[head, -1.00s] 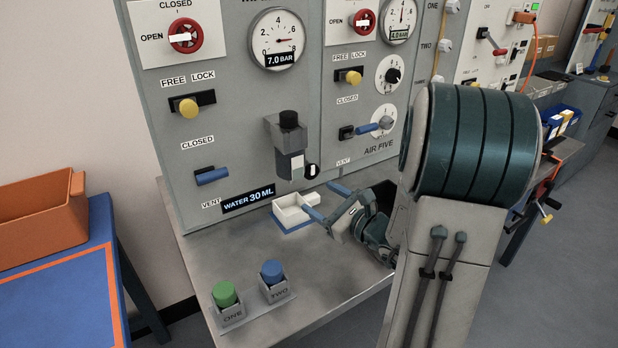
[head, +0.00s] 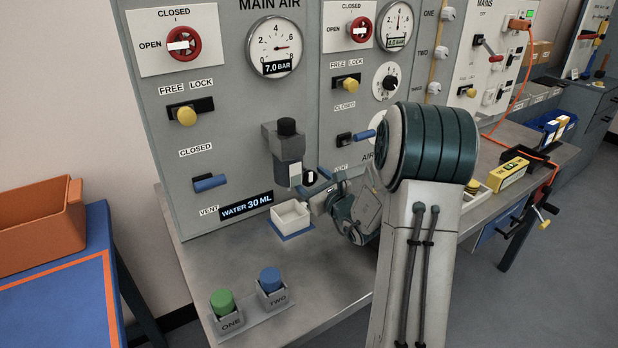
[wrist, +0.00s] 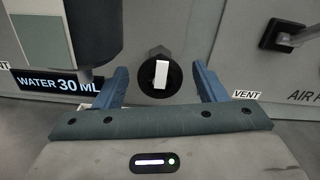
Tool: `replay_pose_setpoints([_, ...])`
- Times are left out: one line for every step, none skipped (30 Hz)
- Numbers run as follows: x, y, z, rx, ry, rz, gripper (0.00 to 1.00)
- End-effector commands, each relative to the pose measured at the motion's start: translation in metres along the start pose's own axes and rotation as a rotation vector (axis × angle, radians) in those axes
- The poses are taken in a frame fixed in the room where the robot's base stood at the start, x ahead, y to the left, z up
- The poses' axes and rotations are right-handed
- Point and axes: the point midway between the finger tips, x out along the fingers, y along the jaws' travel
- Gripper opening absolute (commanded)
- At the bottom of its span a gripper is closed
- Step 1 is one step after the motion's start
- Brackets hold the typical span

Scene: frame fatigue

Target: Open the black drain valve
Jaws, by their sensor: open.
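The black drain valve (wrist: 160,75) is a round black knob with an upright white bar on its face, seen in the wrist view. It also shows in the head view (head: 310,177), low beside the filter bowl. My gripper (wrist: 162,82) is open, with one blue finger on each side of the knob in the wrist view. I see no finger touching it. In the head view my gripper (head: 325,186) is at the knob, partly hidden by my arm.
A white open tray (head: 291,219) sits on the bench below the filter. A blue vent lever (head: 210,183) is on the panel at left. The bench front middle is clear.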

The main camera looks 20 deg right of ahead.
Motion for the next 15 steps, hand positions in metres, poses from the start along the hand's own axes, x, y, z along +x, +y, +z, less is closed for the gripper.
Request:
replay_pose_setpoints([0.0048,0.0006,0.0002,0.000,-0.001,0.002,0.65])
replay_pose_setpoints([0.0068,0.0007,0.0002,0.000,0.000,0.001,0.65])
replay_pose_setpoints([0.0089,0.0005,0.0003,0.000,0.000,0.001,0.65])
replay_pose_setpoints([0.0101,0.0003,0.0003,0.000,0.000,0.000,0.65])
replay_pose_setpoints([0.0109,0.0002,0.0003,0.000,0.000,0.000,0.65])
replay_pose_setpoints([0.0116,0.0002,0.0002,0.000,0.000,0.000,0.65])
replay_pose_setpoints([0.0118,0.0001,0.0002,0.000,0.000,0.000,0.65])
replay_pose_setpoints([0.0119,0.0001,0.0002,0.000,0.000,-0.001,0.65])
replay_pose_setpoints([0.0119,0.0001,0.0001,0.000,0.000,0.000,0.65])
replay_pose_setpoints([0.0118,0.0001,0.0001,0.000,0.000,0.000,0.65])
replay_pose_setpoints([0.0118,0.0002,0.0001,0.000,0.000,0.000,0.65])
replay_pose_setpoints([0.0117,0.0001,0.0001,0.000,0.000,0.000,0.65])
replay_pose_setpoints([0.0117,0.0002,0.0001,0.000,0.000,0.000,0.65])
replay_pose_setpoints([0.0117,0.0002,0.0001,0.000,0.000,0.000,0.56])
replay_pose_setpoints([0.0116,0.0002,0.0001,0.000,0.000,0.000,0.45])
